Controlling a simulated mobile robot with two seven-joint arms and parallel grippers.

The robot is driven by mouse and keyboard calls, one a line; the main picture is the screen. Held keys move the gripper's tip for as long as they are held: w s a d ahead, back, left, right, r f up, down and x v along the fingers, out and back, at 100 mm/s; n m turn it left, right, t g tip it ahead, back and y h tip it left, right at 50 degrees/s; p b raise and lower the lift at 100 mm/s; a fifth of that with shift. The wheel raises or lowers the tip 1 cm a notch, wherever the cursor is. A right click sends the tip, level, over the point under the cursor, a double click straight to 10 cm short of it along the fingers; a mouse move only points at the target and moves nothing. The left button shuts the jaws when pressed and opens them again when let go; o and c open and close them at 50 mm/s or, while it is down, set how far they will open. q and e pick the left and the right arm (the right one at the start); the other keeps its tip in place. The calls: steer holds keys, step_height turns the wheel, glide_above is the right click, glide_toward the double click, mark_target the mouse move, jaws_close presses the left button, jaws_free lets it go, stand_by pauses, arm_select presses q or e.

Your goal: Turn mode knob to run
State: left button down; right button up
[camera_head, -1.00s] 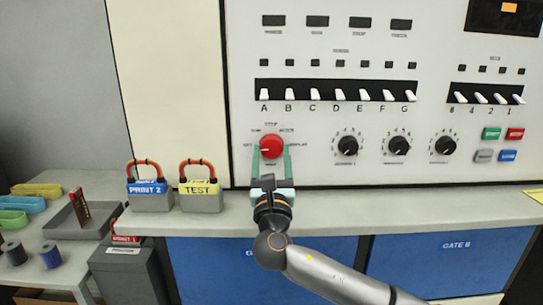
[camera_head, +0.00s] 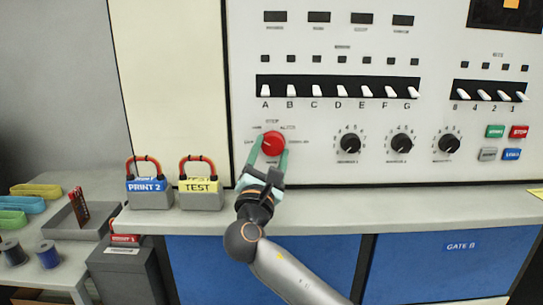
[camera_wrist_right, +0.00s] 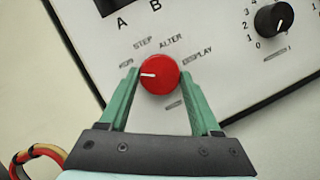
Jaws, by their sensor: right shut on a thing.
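The red mode knob (camera_head: 273,143) is on the white panel (camera_head: 240,80), below switch A. In the right wrist view the knob (camera_wrist_right: 160,75) shows a white pointer line toward the left. Labels STEP, ALTER and DISPLAY are readable around it; a blurred label, perhaps RUN, sits at its upper left. My right gripper (camera_head: 268,158) has its green fingers on either side of the knob and is shut on it. The right wrist view also shows these fingers (camera_wrist_right: 160,92) against the knob's sides. The gripper is tilted relative to the panel. My left gripper is out of view.
A row of white toggle switches (camera_head: 340,91) is above the knob. Black knobs (camera_head: 350,143) are to its right. Two padlock-like blocks, PRINT 2 (camera_head: 149,199) and TEST (camera_head: 200,200), stand on the ledge (camera_head: 400,199) to the left. The ledge right of the gripper is mostly clear.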

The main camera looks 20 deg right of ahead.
steer(key=shift+m+g+h, duration=0.5)
steer(key=shift+m+g, duration=0.1)
steer(key=shift+m, duration=1.3)
steer(key=o, duration=1.3)
steer(key=shift+o, duration=0.2)
